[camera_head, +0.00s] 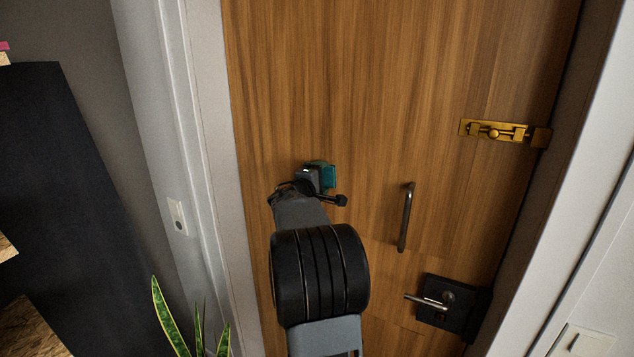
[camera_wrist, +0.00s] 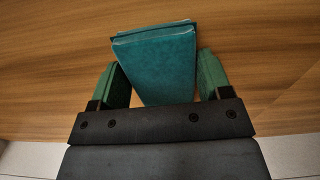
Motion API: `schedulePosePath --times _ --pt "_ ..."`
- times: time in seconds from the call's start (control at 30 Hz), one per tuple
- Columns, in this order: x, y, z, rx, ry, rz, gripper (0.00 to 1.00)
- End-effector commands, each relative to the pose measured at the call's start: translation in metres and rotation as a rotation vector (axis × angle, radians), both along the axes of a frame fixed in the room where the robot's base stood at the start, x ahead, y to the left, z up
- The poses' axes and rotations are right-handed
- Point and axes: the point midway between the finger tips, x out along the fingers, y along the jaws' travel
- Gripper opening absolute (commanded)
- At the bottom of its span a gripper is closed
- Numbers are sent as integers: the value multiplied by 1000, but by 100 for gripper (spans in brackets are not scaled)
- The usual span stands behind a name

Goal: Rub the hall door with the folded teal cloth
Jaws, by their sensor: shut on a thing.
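The hall door (camera_head: 400,80) is brown wood and fills most of the head view; it also fills the upper part of the wrist view (camera_wrist: 50,70). The folded teal cloth (camera_wrist: 158,60) is a thick block between the two green fingers of my gripper (camera_wrist: 162,85). In the head view the cloth (camera_head: 328,175) shows at the end of my arm, close against the door face, left of the pull handle. My gripper (camera_head: 315,182) is shut on it. Whether the cloth touches the door I cannot tell. My arm hides part of the door.
A vertical pull handle (camera_head: 405,217) and a lever handle (camera_head: 430,301) on a black plate stick out at right. A brass bolt (camera_head: 500,131) sits above them. A leafy plant (camera_head: 168,318) stands at lower left. The upper door is clear.

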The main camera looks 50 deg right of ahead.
Motion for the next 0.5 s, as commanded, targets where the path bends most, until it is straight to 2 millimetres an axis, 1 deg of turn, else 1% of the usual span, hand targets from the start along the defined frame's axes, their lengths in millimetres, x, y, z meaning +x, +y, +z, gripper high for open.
schedulePosePath --times 0.03,0.23,0.5 --pt "-6 -1 -5 -2 -2 -3 52" --pt "-21 -4 -3 -2 -2 -2 52" --pt "-28 -6 -2 -1 0 0 52"
